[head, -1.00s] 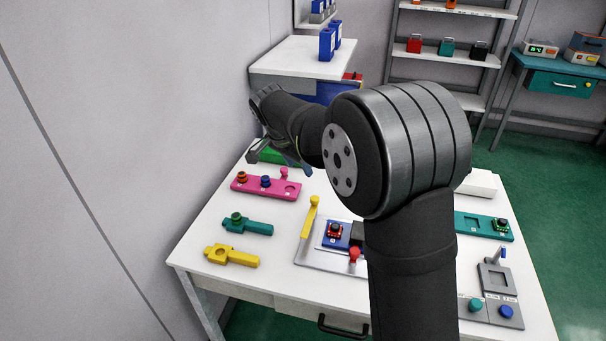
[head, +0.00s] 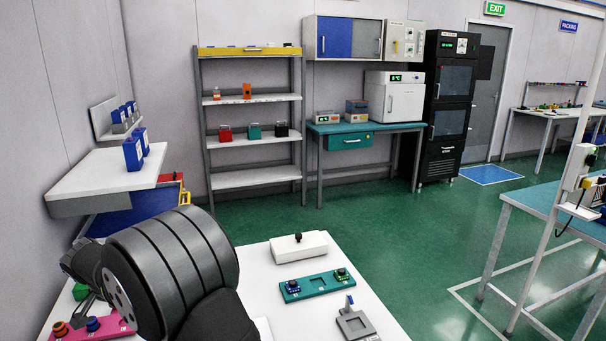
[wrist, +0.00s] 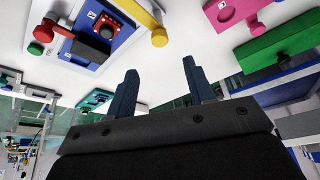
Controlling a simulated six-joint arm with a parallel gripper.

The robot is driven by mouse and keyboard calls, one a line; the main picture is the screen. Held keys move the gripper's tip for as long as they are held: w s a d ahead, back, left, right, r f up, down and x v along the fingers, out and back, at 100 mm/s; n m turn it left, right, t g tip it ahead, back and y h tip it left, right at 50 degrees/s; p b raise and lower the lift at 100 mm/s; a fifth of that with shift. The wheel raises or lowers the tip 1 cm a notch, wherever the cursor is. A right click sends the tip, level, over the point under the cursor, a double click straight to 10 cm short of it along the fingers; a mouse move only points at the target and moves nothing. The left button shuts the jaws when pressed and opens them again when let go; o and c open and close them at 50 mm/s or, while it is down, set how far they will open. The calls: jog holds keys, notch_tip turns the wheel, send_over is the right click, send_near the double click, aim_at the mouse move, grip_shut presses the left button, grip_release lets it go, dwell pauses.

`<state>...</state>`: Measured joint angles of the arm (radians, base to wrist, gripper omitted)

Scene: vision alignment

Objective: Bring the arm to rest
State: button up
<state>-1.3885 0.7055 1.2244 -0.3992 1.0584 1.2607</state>
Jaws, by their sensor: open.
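My gripper (wrist: 160,85) is open and empty in the wrist view, its two dark blue fingers apart with bare white table between them. In the head view my arm fills the lower left, bent over the white table (head: 275,265). The fingertips are not clear there. A pink block (head: 105,328) with round pegs lies below the arm at the left. It also shows in the wrist view (wrist: 228,12) at the upper right, beside a green block (wrist: 285,40).
A teal tray (head: 316,287) and a white box (head: 299,246) stand on the table's right part. A grey stand (head: 355,325) is near the front. A white wall shelf (head: 108,170) with blue boxes is at the left. Green floor lies open beyond the table.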

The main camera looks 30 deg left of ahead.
jog(key=x, duration=1)
jog(key=shift+a, duration=0.1)
jog(key=shift+r, duration=0.15)
